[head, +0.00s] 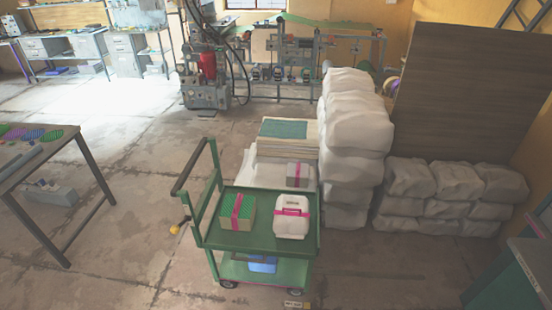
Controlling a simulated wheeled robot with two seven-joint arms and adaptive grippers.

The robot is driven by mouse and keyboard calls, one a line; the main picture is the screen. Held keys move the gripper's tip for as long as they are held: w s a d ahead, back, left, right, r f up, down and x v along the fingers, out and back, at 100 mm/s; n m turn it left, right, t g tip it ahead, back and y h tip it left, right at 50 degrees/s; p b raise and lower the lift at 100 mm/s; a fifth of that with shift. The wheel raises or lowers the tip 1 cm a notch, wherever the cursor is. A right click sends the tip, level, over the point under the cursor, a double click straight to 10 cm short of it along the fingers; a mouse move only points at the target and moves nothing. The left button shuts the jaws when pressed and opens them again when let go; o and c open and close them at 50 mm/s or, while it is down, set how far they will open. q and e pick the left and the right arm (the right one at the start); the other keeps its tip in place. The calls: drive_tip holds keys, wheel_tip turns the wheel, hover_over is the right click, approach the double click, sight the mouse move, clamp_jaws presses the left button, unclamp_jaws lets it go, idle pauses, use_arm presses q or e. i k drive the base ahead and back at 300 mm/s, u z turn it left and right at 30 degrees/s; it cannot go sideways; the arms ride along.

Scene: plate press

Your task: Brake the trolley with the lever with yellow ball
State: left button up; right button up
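The green trolley (205,239) stands on the floor in the lower middle of the head view, with its push handle (190,165) on the left side. A small yellow ball (175,229) shows just left of the trolley, at the end of a short lever that runs toward the handle frame. Whether the lever is in its braked position cannot be told. Neither of my grippers is in view.
A table (50,155) stands at the left. Floor between table and trolley is clear.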

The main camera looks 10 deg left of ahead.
sight(175, 229)
drive_tip(key=u, duration=1.3)
